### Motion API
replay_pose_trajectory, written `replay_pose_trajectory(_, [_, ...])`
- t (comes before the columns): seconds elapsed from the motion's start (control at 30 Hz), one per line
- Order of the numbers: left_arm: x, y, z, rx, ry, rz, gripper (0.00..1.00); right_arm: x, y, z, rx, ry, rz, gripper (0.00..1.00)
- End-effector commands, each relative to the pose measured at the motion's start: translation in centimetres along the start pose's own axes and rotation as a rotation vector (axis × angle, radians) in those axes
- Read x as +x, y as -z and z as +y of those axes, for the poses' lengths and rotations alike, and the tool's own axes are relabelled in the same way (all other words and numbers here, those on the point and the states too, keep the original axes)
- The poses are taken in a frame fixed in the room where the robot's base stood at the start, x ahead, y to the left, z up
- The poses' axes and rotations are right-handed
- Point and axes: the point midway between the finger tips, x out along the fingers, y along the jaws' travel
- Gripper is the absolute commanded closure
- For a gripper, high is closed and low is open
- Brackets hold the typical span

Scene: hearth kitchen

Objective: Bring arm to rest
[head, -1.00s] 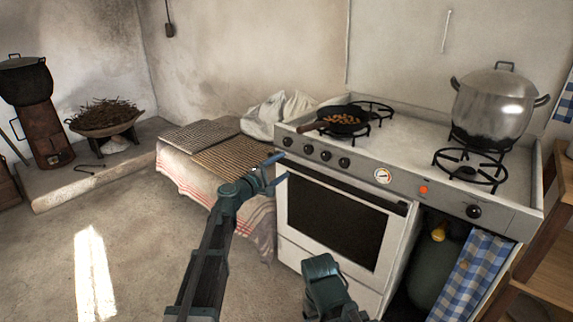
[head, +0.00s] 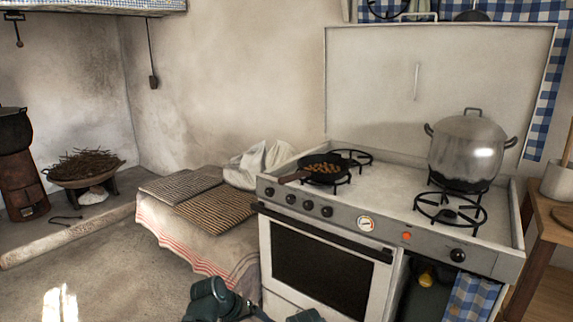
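A teal-grey part of my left arm (head: 212,300) shows at the bottom edge, in front of the cloth-covered table. A small dark piece of my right arm (head: 306,316) shows at the bottom edge, below the oven door. The fingertips of both grippers are outside the picture, so whether they are open or shut does not show. Neither arm is seen touching anything.
The white stove (head: 385,212) stands close in front, bearing a frying pan (head: 324,168) with brown food and a large lidded pot (head: 467,150). A cloth-covered table (head: 190,238) holds ribbed mats. A wooden shelf (head: 550,225) stands right. Floor is clear at lower left.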

Motion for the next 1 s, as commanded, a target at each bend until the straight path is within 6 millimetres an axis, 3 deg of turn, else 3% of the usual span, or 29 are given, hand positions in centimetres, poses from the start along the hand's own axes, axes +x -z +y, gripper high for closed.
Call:
replay_pose_trajectory(0.03, [-0.5, -2.3, -1.7, 0.038, 0.077, -0.037, 0.22, 0.0, 0.0, 0.0, 0.000, 0.000, 0.000, 0.22])
replay_pose_trajectory(0.1, [-1.1, -4.4, -3.9, 0.081, 0.182, -0.087, 0.22, 0.0, 0.0, 0.0, 0.000, 0.000, 0.000, 0.22])
replay_pose_trajectory(0.3, [-4.1, -9.5, -9.5, 0.169, 0.449, -0.216, 0.22, 0.0, 0.0, 0.0, 0.000, 0.000, 0.000, 0.22])
replay_pose_trajectory(0.5, [-2.5, -11.8, -5.3, 0.297, 0.468, -0.288, 0.22, 0.0, 0.0, 0.0, 0.000, 0.000, 0.000, 0.22])
replay_pose_trajectory(0.83, [-1.2, -16.7, -0.1, 0.490, 0.514, -0.386, 0.22, 0.0, 0.0, 0.0, 0.000, 0.000, 0.000, 0.22])
replay_pose_trajectory(1.0, [-4.7, -15.7, 1.6, 0.486, 0.515, -0.388, 0.22, -4.0, -0.2, 0.4, 0.000, 0.001, 0.000, 0.22])
